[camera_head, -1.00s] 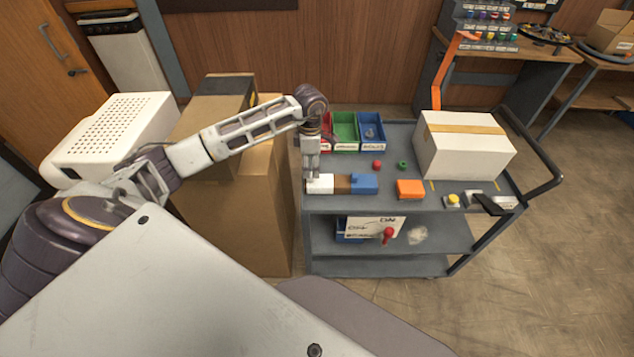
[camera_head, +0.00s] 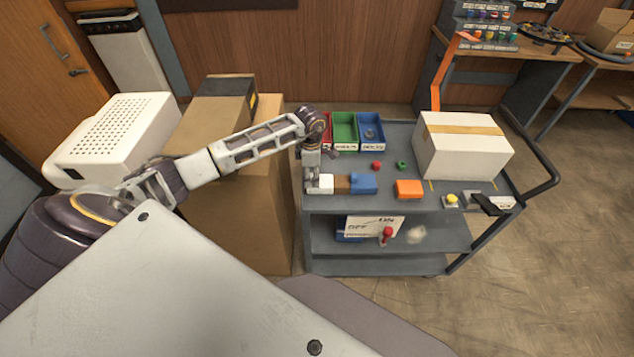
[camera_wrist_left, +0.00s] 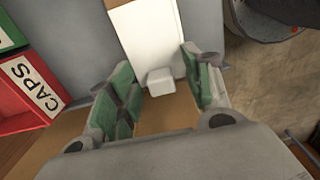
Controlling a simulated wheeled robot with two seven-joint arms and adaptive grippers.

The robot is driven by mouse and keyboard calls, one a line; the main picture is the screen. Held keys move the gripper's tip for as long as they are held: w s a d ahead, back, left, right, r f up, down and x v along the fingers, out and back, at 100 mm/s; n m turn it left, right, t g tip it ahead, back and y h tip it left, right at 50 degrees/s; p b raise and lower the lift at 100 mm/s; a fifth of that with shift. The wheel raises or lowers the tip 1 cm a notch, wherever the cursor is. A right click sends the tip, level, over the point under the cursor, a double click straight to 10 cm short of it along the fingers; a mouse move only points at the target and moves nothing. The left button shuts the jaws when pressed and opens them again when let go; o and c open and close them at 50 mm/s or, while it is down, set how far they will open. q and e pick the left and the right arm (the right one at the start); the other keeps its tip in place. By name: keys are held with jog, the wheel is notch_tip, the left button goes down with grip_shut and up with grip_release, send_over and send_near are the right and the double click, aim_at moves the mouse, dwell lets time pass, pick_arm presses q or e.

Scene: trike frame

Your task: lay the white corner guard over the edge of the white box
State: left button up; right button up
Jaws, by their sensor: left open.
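The white corner guard (camera_head: 321,184) lies at the left front of the cart's top, at the end of a row with a brown and a blue piece. In the left wrist view it is a long white piece (camera_wrist_left: 152,38) with a small white block (camera_wrist_left: 160,81) at its near end. My left gripper (camera_head: 311,178) is over the guard's left end. In the wrist view its open green-padded fingers (camera_wrist_left: 160,88) stand on either side of the small block, with gaps showing. The white box (camera_head: 462,150), with tan tape on top, stands at the cart's right. My right gripper is not visible.
Red, green and blue bins (camera_head: 345,132) stand behind the guard. An orange block (camera_head: 409,189), a red knob (camera_head: 377,166) and a green ring (camera_head: 402,166) lie between guard and box. A tall cardboard box (camera_head: 240,200) stands left of the cart (camera_head: 385,205).

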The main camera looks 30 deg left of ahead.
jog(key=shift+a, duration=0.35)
pick_arm(q)
jog(key=c, duration=0.9)
jog(key=shift+c, duration=0.2)
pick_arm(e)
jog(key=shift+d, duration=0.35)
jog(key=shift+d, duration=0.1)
